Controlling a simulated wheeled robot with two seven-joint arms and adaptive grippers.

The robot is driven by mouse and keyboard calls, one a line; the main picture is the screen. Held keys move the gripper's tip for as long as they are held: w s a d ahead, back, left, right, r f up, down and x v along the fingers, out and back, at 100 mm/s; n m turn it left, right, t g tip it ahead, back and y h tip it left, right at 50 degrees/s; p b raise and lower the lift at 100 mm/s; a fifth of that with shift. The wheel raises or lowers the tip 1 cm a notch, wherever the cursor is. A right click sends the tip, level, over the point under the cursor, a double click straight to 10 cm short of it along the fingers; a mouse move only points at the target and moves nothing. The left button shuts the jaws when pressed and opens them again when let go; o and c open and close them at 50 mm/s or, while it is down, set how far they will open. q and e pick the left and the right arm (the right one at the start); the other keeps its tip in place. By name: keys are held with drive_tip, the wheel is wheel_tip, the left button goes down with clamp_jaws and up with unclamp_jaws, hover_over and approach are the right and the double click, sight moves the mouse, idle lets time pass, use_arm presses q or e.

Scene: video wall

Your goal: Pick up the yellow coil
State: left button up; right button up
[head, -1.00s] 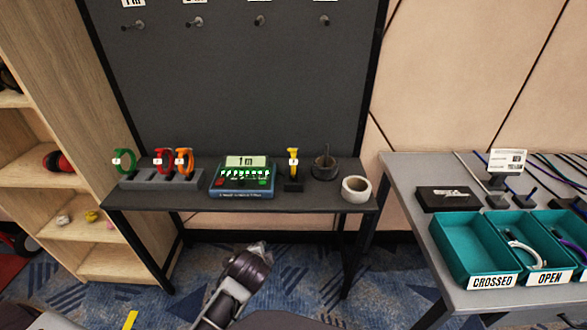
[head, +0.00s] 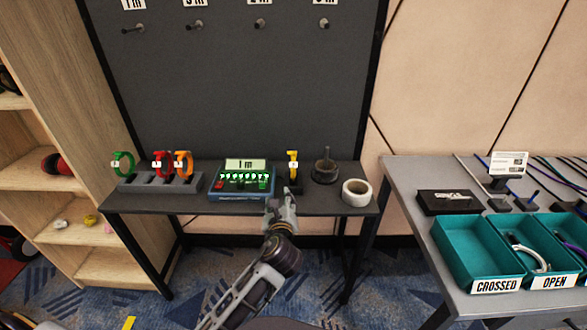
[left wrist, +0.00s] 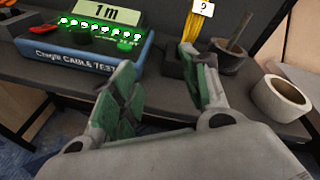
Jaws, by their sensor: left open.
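The yellow coil (head: 292,163) stands upright in a small black holder (head: 292,187) on the dark shelf, with a white "?" tag on it. In the left wrist view the yellow coil (left wrist: 195,28) shows at the top, just beyond the right finger, its top cut off by the picture edge. My left gripper (head: 281,199) is open and empty at the shelf's front edge, below and in front of the coil. Its two fingers (left wrist: 162,90) are spread in the left wrist view, apart from the coil. My right gripper is not in view.
A blue cable tester (head: 242,181) reading "1 m" is left of the coil. A dark pot with a rod (head: 325,170) and a white roll (head: 356,192) are to its right. Green, red and orange coils stand in a grey rack (head: 160,183). Teal bins (head: 478,258) sit on the right table.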

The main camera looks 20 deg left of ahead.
sight(293, 165)
use_arm(q)
drive_tip(key=w+d+r+m+t, duration=0.3)
drive_tip(key=r+m, duration=0.2)
drive_tip(key=m, duration=0.1)
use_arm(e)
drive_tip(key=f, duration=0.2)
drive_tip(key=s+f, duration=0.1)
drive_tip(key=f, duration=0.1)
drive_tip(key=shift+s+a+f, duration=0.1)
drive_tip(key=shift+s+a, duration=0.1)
use_arm(q)
drive_tip(key=shift+w+r, duration=0.1)
drive_tip(key=shift+w, duration=0.05)
drive_tip(key=shift+b+x, duration=0.55)
drive_tip(key=shift+x, duration=3.7)
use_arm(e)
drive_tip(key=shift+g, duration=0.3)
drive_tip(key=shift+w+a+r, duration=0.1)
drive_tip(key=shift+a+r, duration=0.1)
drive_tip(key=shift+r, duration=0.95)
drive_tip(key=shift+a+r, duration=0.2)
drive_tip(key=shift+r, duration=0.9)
use_arm(q)
drive_tip(key=shift+w, duration=0.15)
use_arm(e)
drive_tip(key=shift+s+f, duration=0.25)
